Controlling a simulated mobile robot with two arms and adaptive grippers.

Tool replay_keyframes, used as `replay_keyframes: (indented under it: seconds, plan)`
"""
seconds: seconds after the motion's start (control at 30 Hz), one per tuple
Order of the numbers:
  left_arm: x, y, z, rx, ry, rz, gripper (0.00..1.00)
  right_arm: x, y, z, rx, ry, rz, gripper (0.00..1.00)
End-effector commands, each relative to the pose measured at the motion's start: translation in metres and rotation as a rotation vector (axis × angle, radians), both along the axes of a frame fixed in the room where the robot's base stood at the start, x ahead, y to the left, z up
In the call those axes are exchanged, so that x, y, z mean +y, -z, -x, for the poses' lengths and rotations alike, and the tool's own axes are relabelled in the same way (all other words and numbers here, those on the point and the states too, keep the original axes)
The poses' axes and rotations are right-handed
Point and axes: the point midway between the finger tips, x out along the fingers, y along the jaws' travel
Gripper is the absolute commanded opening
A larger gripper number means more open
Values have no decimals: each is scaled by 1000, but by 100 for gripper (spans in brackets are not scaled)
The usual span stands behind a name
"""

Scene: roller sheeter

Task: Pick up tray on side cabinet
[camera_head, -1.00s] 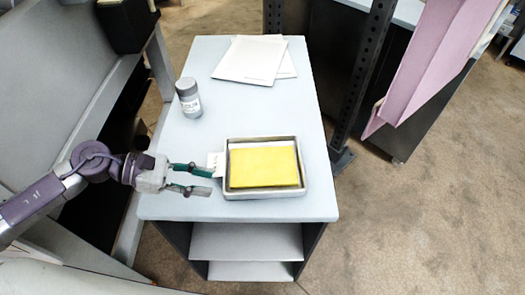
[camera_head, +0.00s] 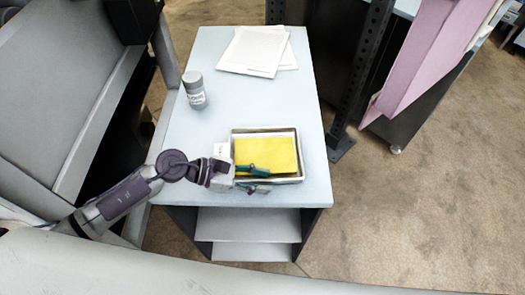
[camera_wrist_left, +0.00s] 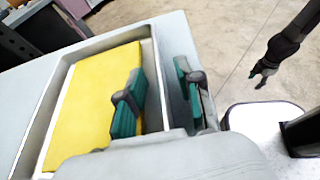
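The tray (camera_head: 304,160) is a shallow metal-rimmed rectangle near the front edge of the cabinet top (camera_head: 240,100). A yellow slab (camera_head: 275,152) lies in it. My left gripper (camera_head: 253,180) is open at the tray's front-left part, with one finger over the tray and the other outside it. In the left wrist view, the green-padded fingers (camera_wrist_left: 160,95) stand on either side of the tray's near wall (camera_wrist_left: 152,85), with gaps visible. A dark gripper-like tip, apparently my right gripper (camera_wrist_left: 262,76), hangs away from the cabinet; its fingers are too small to judge.
A grey labelled bottle (camera_head: 194,90) and white sheets (camera_head: 252,50) stand farther back on the cabinet. A small white card (camera_head: 221,150) is at the tray's left. A dark perforated post (camera_head: 362,75) and pink panel (camera_head: 425,60) are to the right.

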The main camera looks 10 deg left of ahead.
Motion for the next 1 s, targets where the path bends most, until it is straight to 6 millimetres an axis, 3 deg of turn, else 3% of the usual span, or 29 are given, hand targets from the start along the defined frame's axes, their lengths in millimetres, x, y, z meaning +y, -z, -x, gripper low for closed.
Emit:
replay_keyframes:
  seconds: [0.17,0.4,1.0]
  plan:
    - [0,1,0,-1,-1,-1,35,-3,1,10,16,-1,5,53]
    - [0,1,0,0,-1,0,0,-3,1,9,14,0,4,53]
    - [0,-3,-1,-5,0,1,0,-2,1,4,6,0,3,53]
